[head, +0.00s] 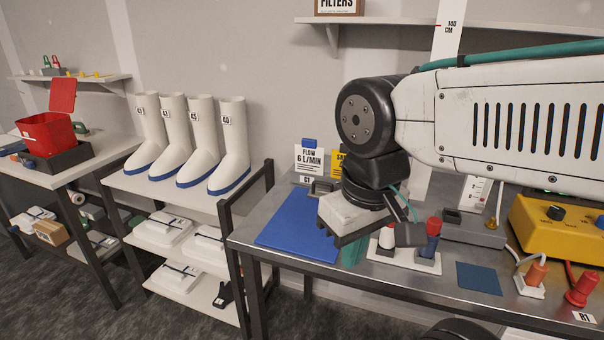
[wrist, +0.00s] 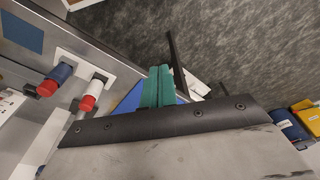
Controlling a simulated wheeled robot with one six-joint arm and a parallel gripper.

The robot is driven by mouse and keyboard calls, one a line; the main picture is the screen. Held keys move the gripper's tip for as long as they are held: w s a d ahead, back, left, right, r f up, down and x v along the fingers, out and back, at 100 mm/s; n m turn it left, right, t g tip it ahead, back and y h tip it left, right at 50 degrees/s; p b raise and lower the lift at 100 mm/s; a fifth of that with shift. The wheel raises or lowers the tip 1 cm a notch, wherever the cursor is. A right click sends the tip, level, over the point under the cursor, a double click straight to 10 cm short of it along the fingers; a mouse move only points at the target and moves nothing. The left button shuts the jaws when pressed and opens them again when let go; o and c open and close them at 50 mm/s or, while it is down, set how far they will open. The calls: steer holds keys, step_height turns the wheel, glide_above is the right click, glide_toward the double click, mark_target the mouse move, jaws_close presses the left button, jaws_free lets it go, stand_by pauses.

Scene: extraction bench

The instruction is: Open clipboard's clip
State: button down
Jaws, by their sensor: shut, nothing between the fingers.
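A flat blue board (head: 297,226), which looks like the clipboard, lies on the left part of the metal bench. A small grey block (head: 322,186) stands by its far edge; I cannot tell whether it is the clip. My gripper (head: 352,255) points down at the board's right side, and its body hides part of that area. In the wrist view the teal fingers (wrist: 158,74) are together with nothing between them. A strip of the blue board (wrist: 130,101) shows beside them. I cannot tell how high the fingertips are above the bench.
Right of my gripper stand a white-and-red plug (head: 387,238) and a blue-and-red plug (head: 432,240). A blue pad (head: 478,278) and a yellow box (head: 560,230) are further right. A flow sign (head: 309,158) stands behind. A rack with white boots (head: 233,145) is left.

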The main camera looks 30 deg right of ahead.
steer(key=shift+w, duration=0.2)
steer(key=w+d+f+n+h, duration=0.1)
steer(key=w+d+n, duration=0.3)
steer(key=w+n, duration=0.4)
steer(key=w+d+f+n+t+h, duration=0.1)
steer(key=w+d+n, duration=0.3)
steer(key=w+n, duration=0.5)
steer(key=w+d+f+n+h, duration=0.1)
steer(key=w+d+n, duration=0.3)
steer(key=w+n, duration=0.4)
steer(key=w+h, duration=0.1)
steer(key=w, duration=0.4)
steer(key=shift+w+d+f+n+t, duration=0.2)
steer(key=shift+d+f+n+t, duration=0.1)
steer(key=shift+d+f+t, duration=0.1)
